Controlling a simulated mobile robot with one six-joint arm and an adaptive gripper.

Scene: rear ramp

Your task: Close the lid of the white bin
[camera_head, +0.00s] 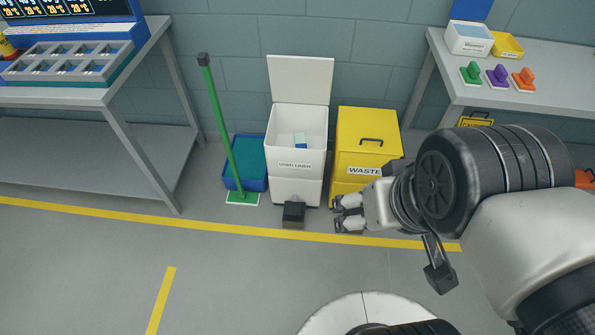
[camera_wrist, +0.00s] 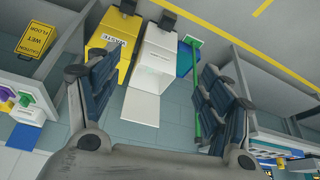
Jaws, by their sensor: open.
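The white bin (camera_head: 296,185) stands against the tiled wall with a label on its front. Its lid (camera_head: 300,85) is open, standing upright behind the opening. A small pale blue-green item (camera_head: 300,140) shows inside. A dark pedal (camera_head: 293,212) sits at its foot. My gripper (camera_head: 338,213) is open and empty, to the right of the pedal and in front of the yellow bin, apart from the lid. In the wrist view the bin (camera_wrist: 158,60) and its open lid (camera_wrist: 140,107) appear upside down between my spread fingers (camera_wrist: 148,70).
A yellow waste bin (camera_head: 368,140) with a closed top stands just right. A green-handled mop (camera_head: 218,120) and a blue tub (camera_head: 247,155) are on the left. Tables flank both sides: left table (camera_head: 60,97), right table (camera_head: 520,88). Floor in front is clear.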

